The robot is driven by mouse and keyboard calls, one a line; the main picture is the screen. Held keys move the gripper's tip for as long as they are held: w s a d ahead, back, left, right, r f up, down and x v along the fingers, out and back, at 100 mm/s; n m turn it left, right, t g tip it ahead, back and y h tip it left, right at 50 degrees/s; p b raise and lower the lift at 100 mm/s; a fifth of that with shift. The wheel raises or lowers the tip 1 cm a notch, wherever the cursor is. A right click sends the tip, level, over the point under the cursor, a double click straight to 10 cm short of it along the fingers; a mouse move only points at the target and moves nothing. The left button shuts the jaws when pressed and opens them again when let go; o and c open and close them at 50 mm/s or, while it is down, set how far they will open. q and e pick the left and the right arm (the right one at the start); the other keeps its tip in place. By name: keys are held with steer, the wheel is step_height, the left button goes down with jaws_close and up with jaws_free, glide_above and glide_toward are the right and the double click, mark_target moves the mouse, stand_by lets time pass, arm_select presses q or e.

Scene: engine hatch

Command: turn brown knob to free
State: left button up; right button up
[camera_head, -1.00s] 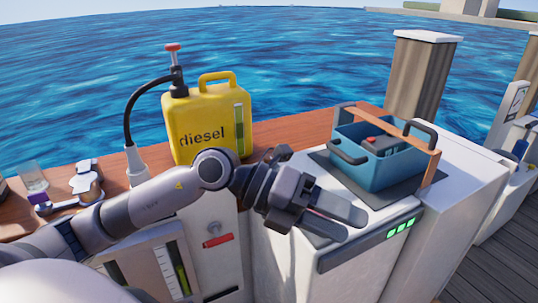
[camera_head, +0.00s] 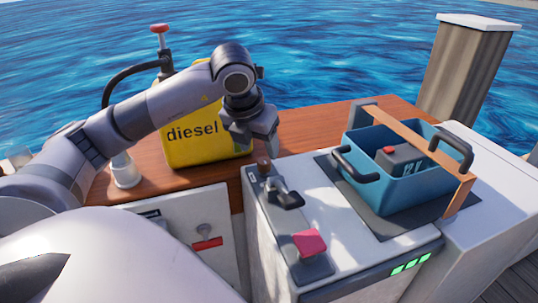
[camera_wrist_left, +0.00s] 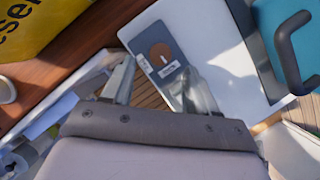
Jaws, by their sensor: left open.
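The brown knob (camera_head: 263,162) is a small upright piece at the back of a grey plate on the white console. In the left wrist view the brown knob (camera_wrist_left: 161,53) shows from above as a brown disc with a pale mark on it. My left gripper (camera_head: 252,142) is open and empty, pointing down just behind and above the knob in the head view. In the wrist view its two fingers (camera_wrist_left: 158,68) are apart, with the knob just beyond the tips and not between them. My right gripper is not in view.
A black lever (camera_head: 287,196) and a red switch (camera_head: 309,243) sit nearer on the console. A yellow diesel can (camera_head: 185,150) stands close behind my left arm. A blue battery box (camera_head: 395,200) under an orange strap (camera_head: 415,142) is to the right.

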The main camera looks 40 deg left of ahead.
mark_target(263, 161)
arm_select(q)
steer(key=shift+x, duration=2.75)
steer(key=shift+s+d, duration=0.1)
steer(key=shift+s, duration=0.05)
steer(key=shift+b, duration=0.3)
steer(key=c, duration=1)
